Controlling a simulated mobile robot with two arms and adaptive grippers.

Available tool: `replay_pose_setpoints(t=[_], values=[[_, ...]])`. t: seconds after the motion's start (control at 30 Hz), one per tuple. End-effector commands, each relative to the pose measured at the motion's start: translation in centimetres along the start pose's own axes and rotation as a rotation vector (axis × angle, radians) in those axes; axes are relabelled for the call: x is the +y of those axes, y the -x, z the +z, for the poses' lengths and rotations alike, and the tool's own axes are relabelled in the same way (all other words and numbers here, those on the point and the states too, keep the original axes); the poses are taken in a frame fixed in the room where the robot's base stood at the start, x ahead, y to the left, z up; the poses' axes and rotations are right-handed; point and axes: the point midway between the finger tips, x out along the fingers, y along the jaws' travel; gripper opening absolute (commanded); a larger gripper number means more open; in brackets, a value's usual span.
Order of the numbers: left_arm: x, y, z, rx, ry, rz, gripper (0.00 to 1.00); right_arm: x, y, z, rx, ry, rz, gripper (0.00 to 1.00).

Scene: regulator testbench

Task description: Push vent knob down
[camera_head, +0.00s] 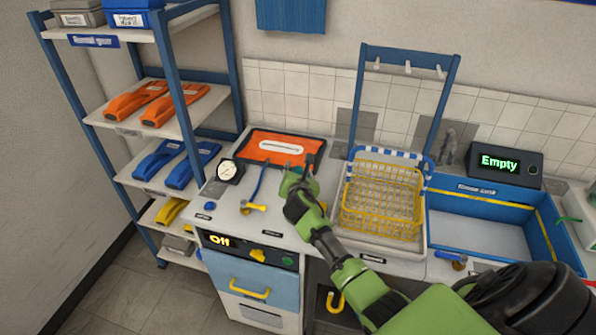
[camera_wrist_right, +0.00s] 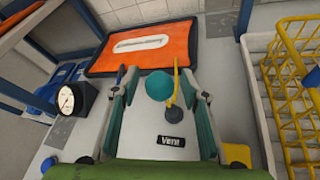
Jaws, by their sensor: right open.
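A round teal knob (camera_wrist_right: 159,85) shows in the right wrist view between the fingers of my right gripper (camera_wrist_right: 158,77). A thin yellow lever (camera_wrist_right: 176,78) stands just right of the knob, above a dark round base. A black label reading "Vent" (camera_wrist_right: 171,141) lies on the bench nearer the gripper's palm. My right gripper is open, with one finger on each side of the knob; contact cannot be told. In the head view my right gripper (camera_head: 295,180) is over the grey bench top and hides much of this spot. My left gripper is not in view.
An orange tray (camera_head: 255,147) lies behind, with a round gauge (camera_head: 228,170) to its left. A yellow wire basket (camera_head: 385,205) and a blue-walled basin (camera_head: 540,235) stand to the right. The front panel display (camera_head: 220,240) reads "Off"; another display (camera_head: 499,162) reads "Empty".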

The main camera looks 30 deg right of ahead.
Motion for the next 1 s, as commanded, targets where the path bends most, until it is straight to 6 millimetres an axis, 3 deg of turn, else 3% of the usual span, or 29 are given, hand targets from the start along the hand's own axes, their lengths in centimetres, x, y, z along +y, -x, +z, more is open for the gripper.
replay_pose_setpoints(t=[0.33,0.37,0.5,0.67,0.9,1.0], values=[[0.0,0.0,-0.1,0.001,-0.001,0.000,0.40,0.0,-0.3,0.0,0.000,-0.001,0.000,0.41],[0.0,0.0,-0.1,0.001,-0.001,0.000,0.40,0.0,-0.3,0.0,0.000,-0.001,0.000,0.36],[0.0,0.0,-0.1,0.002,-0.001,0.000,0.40,0.0,-0.3,0.0,0.001,-0.001,0.000,0.00],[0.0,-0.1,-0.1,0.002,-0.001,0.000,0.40,0.0,-0.3,-0.2,0.001,-0.001,0.001,0.00],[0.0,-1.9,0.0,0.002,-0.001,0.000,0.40,-1.1,-1.4,-2.8,0.001,0.000,0.001,0.00],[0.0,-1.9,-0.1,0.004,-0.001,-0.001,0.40,-1.1,-1.5,-3.0,0.002,-0.001,0.002,0.00]])
